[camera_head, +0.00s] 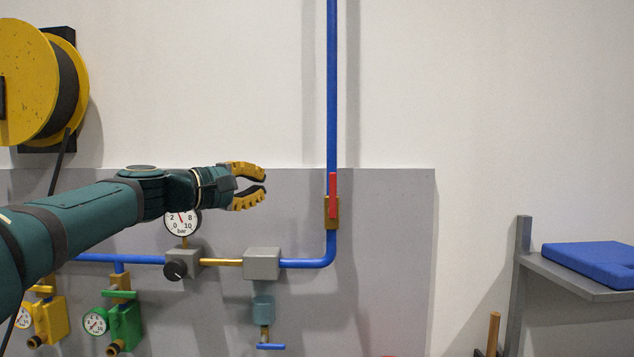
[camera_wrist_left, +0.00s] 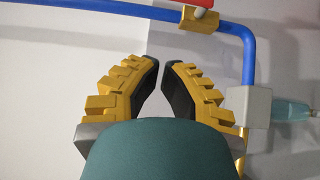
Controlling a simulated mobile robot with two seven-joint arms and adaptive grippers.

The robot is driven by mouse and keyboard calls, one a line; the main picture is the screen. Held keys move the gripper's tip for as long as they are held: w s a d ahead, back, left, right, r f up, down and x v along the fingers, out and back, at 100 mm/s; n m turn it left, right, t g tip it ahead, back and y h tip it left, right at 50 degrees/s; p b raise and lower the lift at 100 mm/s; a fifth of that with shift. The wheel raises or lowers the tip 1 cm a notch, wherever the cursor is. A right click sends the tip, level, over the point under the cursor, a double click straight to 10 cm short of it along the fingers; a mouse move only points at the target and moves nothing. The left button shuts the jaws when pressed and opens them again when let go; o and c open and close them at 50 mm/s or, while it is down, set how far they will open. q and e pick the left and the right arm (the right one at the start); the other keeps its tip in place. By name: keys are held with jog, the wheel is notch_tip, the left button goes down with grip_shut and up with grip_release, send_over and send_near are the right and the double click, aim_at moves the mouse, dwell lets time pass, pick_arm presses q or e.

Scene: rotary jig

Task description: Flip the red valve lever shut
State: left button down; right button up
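The red valve lever (camera_head: 333,195) stands upright, in line with the vertical blue pipe (camera_head: 332,90), on a brass valve body (camera_head: 331,222). My left gripper (camera_head: 265,182) is to the left of the lever, at about its height in the picture and apart from it. Its yellow fingers with dark pads are partly open, with nothing between them. In the left wrist view the fingertips (camera_wrist_left: 159,66) show a narrow gap. The brass valve body (camera_wrist_left: 199,20) is beyond them at the top, with part of the red lever (camera_wrist_left: 203,3) cut off by the edge. My right gripper is not in view.
Below my left arm are a pressure gauge (camera_head: 182,219), a black knob (camera_head: 175,270), a grey block (camera_head: 262,263) and yellow and green valves (camera_head: 124,322). A yellow reel (camera_head: 35,85) hangs upper left. A shelf (camera_head: 590,287) stands right. The wall around the lever is clear.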

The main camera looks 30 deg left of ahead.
aim_at(333, 195)
pick_arm(q)
jog(key=d+p+x, duration=0.3)
jog(key=x, duration=1)
jog(key=shift+s, duration=0.3)
jog(key=shift+s, duration=0.25)
